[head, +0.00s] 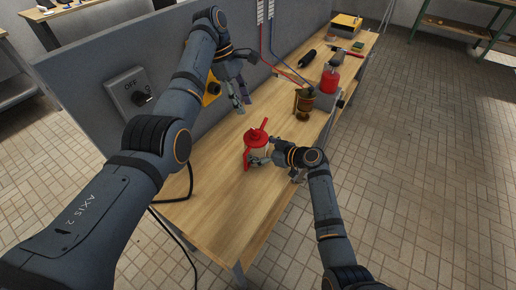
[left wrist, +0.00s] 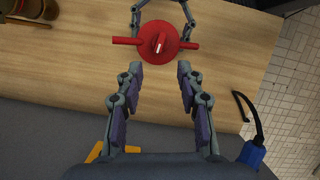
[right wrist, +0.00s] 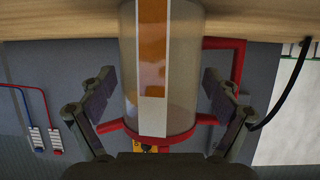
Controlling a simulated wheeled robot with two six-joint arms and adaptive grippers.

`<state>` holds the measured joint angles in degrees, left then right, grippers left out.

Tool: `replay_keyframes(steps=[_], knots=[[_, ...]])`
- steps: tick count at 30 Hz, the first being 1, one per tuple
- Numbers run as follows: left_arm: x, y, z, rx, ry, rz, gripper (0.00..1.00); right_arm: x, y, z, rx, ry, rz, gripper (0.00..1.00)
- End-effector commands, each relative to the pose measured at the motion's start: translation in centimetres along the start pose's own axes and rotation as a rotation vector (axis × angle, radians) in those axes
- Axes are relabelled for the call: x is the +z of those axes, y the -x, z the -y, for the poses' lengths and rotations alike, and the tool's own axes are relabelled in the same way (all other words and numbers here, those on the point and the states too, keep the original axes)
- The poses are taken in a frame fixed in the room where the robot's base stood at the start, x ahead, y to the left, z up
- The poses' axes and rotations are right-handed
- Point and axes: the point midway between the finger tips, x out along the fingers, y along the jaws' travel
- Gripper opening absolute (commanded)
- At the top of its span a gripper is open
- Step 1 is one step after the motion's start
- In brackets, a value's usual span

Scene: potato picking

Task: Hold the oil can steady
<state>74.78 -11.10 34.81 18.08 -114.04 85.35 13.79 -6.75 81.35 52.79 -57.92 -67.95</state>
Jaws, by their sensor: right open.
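The oil can (head: 257,141) stands upright on the workbench, with a red top, a red spout and a red handle. In the right wrist view its clear body (right wrist: 185,70) shows orange liquid and appears upside down. My right gripper (head: 262,160) is open, with one finger on each side of the can and a gap to its body. My left gripper (head: 240,94) is open and empty above the bench, on the panel side of the can. In the left wrist view the can's red top (left wrist: 160,42) lies just beyond the left fingertips.
The wooden workbench (head: 215,205) runs along a grey panel with a switch box (head: 127,92). Behind the can stand a brass-coloured cup-like part (head: 304,102) and a red container (head: 330,79). Red and blue hoses cross the bench. The near bench end is clear.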

Motion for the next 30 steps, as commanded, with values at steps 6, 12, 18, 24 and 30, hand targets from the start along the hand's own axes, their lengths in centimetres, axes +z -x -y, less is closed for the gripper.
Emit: replay_keyframes(steps=[6,12,18,24,30], knots=[[0.0,0.0,0.0,0.000,0.000,0.000,0.38,0.0,-1.0,0.0,0.001,0.002,0.001,0.90],[0.0,0.0,0.0,0.000,0.000,0.000,0.38,0.0,-0.9,0.0,0.001,0.001,0.001,0.86],[0.0,0.0,0.0,0.000,0.000,0.000,0.38,0.0,-0.9,0.0,0.001,0.001,0.001,0.58],[0.0,0.0,0.0,0.000,0.000,0.000,0.38,0.0,-0.9,0.0,0.001,0.001,0.001,0.31],[-0.2,-1.1,-0.8,0.058,0.015,0.041,0.57,0.1,-0.9,0.0,0.001,0.001,0.001,0.27]])
